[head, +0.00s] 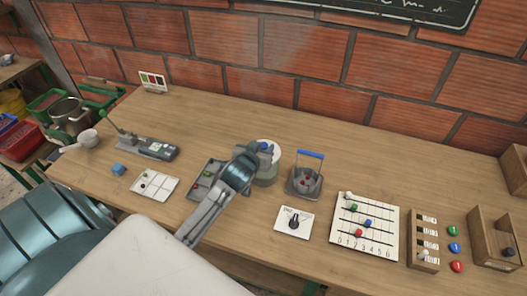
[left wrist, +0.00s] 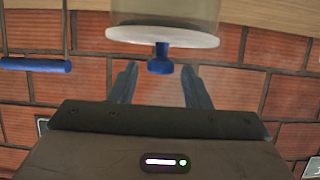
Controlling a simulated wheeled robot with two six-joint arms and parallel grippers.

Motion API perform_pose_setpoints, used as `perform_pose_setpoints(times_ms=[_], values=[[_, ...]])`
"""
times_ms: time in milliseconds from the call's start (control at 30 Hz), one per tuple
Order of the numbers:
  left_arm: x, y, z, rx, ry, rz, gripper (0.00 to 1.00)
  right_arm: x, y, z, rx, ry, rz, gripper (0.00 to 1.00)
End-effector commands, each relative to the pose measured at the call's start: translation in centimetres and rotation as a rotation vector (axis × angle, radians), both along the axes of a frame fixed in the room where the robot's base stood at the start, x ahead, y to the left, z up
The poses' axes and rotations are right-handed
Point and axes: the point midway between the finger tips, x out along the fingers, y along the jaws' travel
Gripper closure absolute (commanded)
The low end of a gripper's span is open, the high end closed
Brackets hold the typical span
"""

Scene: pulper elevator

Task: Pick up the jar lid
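The jar lid (head: 270,145) is a white disc with a blue knob (left wrist: 160,58), on top of a clear jar (head: 266,178) on the bench. In the left wrist view the scene is upside down, and the lid's white rim (left wrist: 163,36) lies against the jar (left wrist: 165,10). My left gripper (head: 264,150) is over the lid and partly hides it in the head view. Its two fingers (left wrist: 160,70) are open, one on each side of the knob, with gaps on both sides. My right gripper is not in view.
A small container with a blue handle (head: 310,155) stands close right of the jar; its handle shows in the left wrist view (left wrist: 35,65). A grey tray (head: 200,181) lies left, a dial card (head: 293,222) in front, and a bead board (head: 364,228) to the right. A brick wall stands behind.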

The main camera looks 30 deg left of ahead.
Motion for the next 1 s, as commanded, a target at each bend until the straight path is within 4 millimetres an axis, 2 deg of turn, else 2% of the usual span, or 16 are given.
perform_pose_setpoints(times_ms=[33,167,200,633,767,933,1000], values=[[0.0,0.0,0.0,0.000,0.000,0.000,0.68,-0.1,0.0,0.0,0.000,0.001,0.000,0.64],[0.0,0.0,0.0,0.000,0.000,0.000,0.93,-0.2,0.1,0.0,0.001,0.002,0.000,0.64],[0.0,0.0,0.0,0.000,0.000,0.000,0.96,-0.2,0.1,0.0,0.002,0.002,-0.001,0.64],[0.0,0.0,0.3,0.000,-0.002,0.000,0.96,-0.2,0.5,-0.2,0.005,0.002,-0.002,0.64],[0.1,0.0,1.2,0.000,-0.004,-0.001,0.96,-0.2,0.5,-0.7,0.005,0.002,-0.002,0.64],[0.1,0.0,3.4,0.001,-0.006,-0.001,0.96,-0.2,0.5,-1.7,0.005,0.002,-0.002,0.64],[-1.2,0.4,3.3,0.005,0.001,0.000,0.96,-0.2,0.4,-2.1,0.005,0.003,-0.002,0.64]])
